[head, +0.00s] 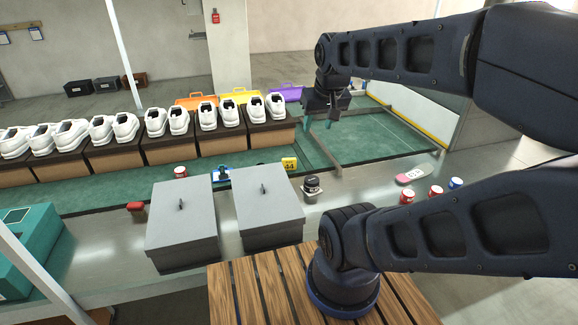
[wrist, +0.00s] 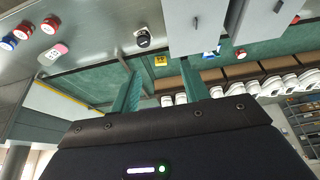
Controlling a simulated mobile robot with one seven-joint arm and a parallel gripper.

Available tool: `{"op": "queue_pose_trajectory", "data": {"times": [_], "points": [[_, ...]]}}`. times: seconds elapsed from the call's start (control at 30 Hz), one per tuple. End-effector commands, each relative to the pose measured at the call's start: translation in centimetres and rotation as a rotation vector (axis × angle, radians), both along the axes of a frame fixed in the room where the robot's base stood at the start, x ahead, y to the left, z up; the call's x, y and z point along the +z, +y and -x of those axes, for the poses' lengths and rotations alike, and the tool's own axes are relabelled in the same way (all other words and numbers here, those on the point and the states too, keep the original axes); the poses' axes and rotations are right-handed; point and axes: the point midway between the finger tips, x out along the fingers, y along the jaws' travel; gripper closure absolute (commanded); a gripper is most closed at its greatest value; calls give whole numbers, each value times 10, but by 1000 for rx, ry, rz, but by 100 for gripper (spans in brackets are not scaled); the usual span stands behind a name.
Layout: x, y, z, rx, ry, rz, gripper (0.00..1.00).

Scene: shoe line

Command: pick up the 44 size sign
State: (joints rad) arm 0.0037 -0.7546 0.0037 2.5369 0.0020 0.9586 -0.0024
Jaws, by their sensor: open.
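The 44 size sign (head: 289,164) is a small yellow plate with dark digits. My gripper (head: 320,124) has teal fingers and is open and empty. It hangs above the green belt, behind and to the right of the sign in the head view, not touching anything.
Two grey lidded boxes (head: 183,225) (head: 268,205) stand in front of the sign. A dark stamp-like object (head: 312,188) is to its right, a blue item (head: 221,174) to its left. White shoes on brown boxes (head: 220,138) line the belt behind. Several small tins and a pink tag (head: 413,175) lie farther right.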

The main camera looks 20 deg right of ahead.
Motion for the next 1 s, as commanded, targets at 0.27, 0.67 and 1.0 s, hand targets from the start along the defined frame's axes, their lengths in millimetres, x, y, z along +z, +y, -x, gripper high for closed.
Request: {"op": "queue_pose_trajectory", "data": {"times": [0.27,0.67,1.0], "points": [[2,-1,-15,33,15,20,54],[-1,-9,-104,248,101,138,54],[-26,-16,-186,452,178,222,54]]}}
